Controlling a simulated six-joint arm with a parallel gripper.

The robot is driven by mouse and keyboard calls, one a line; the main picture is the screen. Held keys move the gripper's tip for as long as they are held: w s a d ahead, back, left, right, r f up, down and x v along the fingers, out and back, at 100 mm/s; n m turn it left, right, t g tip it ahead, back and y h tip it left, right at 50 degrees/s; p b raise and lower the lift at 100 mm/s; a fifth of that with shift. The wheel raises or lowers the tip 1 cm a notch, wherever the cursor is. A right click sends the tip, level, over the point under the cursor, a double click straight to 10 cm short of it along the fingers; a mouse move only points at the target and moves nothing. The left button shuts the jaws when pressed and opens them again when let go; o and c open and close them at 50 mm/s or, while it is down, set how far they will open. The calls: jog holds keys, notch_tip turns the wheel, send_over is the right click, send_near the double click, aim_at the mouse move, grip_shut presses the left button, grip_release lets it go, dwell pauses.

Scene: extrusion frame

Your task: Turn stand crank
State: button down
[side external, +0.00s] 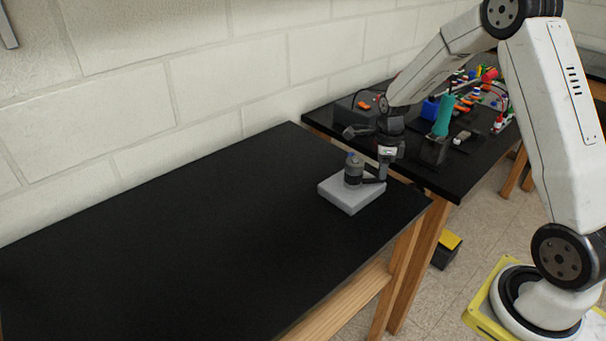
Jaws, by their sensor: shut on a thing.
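The stand is a light grey square block (350,196) near the right end of the black table. A dark grey upright cylinder (353,171) with a small bluish top stands on the block. A dark crank arm (373,180) reaches right from the cylinder. My gripper (383,174) points down at the right side of the stand, at the crank's outer end, and is shut on the crank. The fingertips are small and dark here, so the exact contact is hard to see.
The black table (200,240) is bare to the left of the stand. A second black table behind holds a green cylinder (444,115), a blue block (430,108) and several small coloured parts. A block wall (250,75) runs along the back.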

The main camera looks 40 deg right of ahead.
jog(key=shift+s+a+m, duration=0.5)
jog(key=shift+a+m, duration=0.1)
jog(key=shift+m, duration=0.6)
jog(key=shift+s+a+m, duration=0.5)
jog(key=shift+a+m, duration=0.1)
jog(key=shift+m, duration=0.6)
jog(key=shift+s+a+m, duration=0.25)
jog(key=shift+a+m, duration=0.45)
jog(key=shift+m, duration=0.4)
jog(key=shift+s+a+m, duration=0.2)
jog(key=shift+a+m, duration=0.45)
jog(key=shift+m, duration=0.45)
jog(key=shift+c, duration=2.1)
grip_release()
jog(key=shift+r, duration=0.1)
notch_tip(320, 180, up, 8)
